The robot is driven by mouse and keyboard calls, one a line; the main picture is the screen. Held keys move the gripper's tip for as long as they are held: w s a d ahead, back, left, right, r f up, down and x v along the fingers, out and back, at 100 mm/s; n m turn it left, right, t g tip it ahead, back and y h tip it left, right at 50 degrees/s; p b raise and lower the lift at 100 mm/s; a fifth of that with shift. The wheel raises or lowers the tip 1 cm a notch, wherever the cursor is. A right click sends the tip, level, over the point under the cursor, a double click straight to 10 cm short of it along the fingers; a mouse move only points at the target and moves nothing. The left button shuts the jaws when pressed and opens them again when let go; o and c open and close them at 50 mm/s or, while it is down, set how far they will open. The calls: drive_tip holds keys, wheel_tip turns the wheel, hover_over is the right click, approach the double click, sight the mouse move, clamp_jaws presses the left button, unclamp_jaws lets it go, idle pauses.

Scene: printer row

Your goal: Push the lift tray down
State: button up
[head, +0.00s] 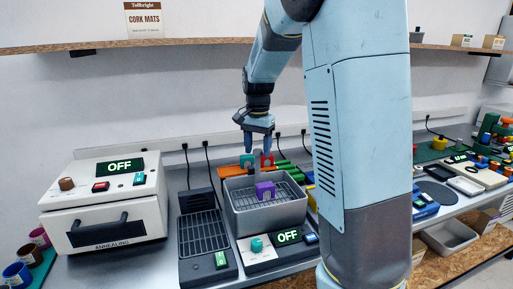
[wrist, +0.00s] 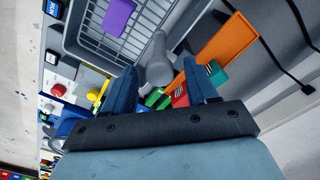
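The lift tray (head: 284,193) is a wire-grid tray inside a grey open-topped tank (head: 272,221), and its grid also shows in the wrist view (wrist: 150,20). A purple block (head: 265,191) sits on the grid; it also shows in the wrist view (wrist: 118,16). A grey rounded post (wrist: 158,62) stands at the tank's rim. My gripper (head: 258,145) is above the tank's back side, pointing down. In the wrist view its two blue fingers (wrist: 161,86) stand apart with nothing held between them. I cannot tell the exact height between fingertips and post.
The tank's base has a teal knob (head: 257,245) and a lit OFF display (head: 288,237). A white annealing oven (head: 105,207) and a grilled black unit (head: 205,233) stand to the left. A shelf (head: 190,42) runs above.

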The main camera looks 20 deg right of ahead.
sight(258, 166)
clamp_jaws()
idle(0.3)
wheel_tip(258, 166, down, 7)
drive_tip(key=shift+f, duration=0.2)
drive_tip(key=shift+s+f, duration=0.1)
drive_tip(key=shift+f, duration=0.15)
drive_tip(key=shift+c, duration=0.8)
unclamp_jaws()
drive_tip(key=shift+f, duration=0.1)
drive_tip(key=shift+o, duration=1.1)
drive_tip(key=shift+r, duration=0.25)
